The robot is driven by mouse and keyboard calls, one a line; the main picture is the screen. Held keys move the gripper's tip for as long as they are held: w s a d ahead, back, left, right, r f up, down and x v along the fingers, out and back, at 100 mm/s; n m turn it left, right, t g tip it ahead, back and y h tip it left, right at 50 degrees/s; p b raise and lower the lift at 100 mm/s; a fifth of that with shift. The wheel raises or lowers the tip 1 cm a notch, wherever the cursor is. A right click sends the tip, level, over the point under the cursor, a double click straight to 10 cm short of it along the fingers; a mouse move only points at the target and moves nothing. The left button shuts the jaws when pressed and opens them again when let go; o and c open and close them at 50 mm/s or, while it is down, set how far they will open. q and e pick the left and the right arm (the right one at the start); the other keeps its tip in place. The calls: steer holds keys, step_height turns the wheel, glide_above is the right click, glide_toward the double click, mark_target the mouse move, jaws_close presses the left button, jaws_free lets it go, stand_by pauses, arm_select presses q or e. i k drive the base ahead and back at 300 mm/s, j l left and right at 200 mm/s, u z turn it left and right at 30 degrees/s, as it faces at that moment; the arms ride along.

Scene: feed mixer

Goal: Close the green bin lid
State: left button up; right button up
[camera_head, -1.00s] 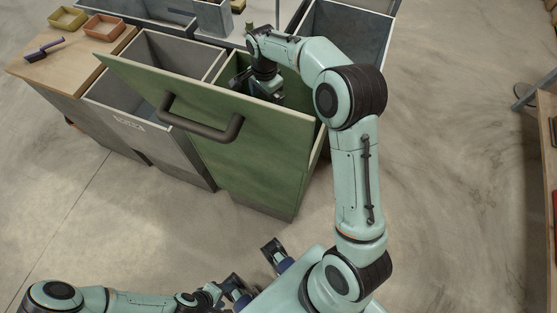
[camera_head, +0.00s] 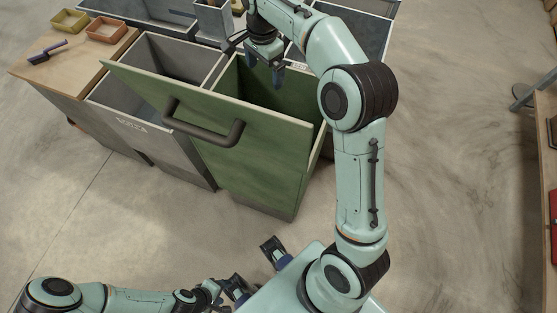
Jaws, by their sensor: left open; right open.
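The green bin (camera_head: 262,190) stands in the middle of the head view, its inside partly visible behind its lid. The green lid (camera_head: 205,115) is open, a broad tilted panel at the bin's front with a dark bar handle (camera_head: 205,128) on its outer face. My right gripper (camera_head: 264,72) is above the bin's far side, behind the lid. It is open with nothing between its fingers and appears apart from the lid. My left gripper (camera_head: 256,268) is low at the bottom of the view, open and empty, well in front of the bin.
A grey bin (camera_head: 120,125) stands left of the green one, with more grey compartments behind. A wooden-topped counter (camera_head: 50,70) at left holds two small trays (camera_head: 105,29) and a purple-handled brush (camera_head: 47,50).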

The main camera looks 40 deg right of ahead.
mark_target(224, 121)
steer(key=k+l, duration=0.7)
steer(key=k, duration=0.2)
